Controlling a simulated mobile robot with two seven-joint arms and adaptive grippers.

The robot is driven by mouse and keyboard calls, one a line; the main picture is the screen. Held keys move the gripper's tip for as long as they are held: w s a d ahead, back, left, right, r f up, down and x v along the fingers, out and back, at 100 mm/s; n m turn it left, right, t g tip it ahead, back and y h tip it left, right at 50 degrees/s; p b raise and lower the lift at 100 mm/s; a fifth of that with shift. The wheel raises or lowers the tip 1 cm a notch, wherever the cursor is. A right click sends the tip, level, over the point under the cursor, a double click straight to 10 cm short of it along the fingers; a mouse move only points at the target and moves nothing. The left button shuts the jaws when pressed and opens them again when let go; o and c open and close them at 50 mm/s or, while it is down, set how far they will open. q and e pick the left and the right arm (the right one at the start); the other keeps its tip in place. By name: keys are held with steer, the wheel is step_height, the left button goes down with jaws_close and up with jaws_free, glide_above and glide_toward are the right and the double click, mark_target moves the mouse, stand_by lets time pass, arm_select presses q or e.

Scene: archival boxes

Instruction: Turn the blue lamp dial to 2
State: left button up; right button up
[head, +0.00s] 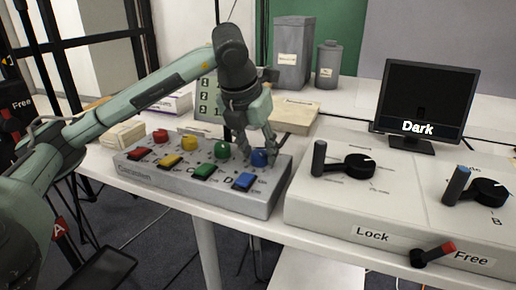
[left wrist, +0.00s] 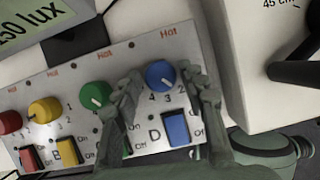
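The blue lamp dial (head: 259,158) is at the right end of the sloped grey control panel (head: 135,171). In the left wrist view, the blue dial (left wrist: 160,75) has a small pale mark at its lower edge, seemingly towards the 3; the printed 4, 3 and 2 show below it. My left gripper (head: 256,150) is down over the panel, and it also shows in the left wrist view (left wrist: 160,76). Its fingers stand apart on either side of the blue dial, with narrow gaps visible, so it looks open. Contact is hard to tell. My right gripper is not in view.
Green (head: 221,149), yellow (head: 190,144) and red (head: 160,136) dials share the panel, with coloured rocker switches in front. A blue switch (left wrist: 176,128) lies below the blue dial. A pale box with black knobs (head: 330,218) stands right. A monitor (head: 425,100) reads "Dark".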

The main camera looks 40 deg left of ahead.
arm_select(q)
steer(key=shift+o, duration=0.4)
steer(key=shift+r, duration=0.1)
steer(key=shift+r, duration=0.25)
steer(key=v, duration=1.1)
steer(key=shift+s+r, duration=0.15)
steer(key=shift+s, duration=0.05)
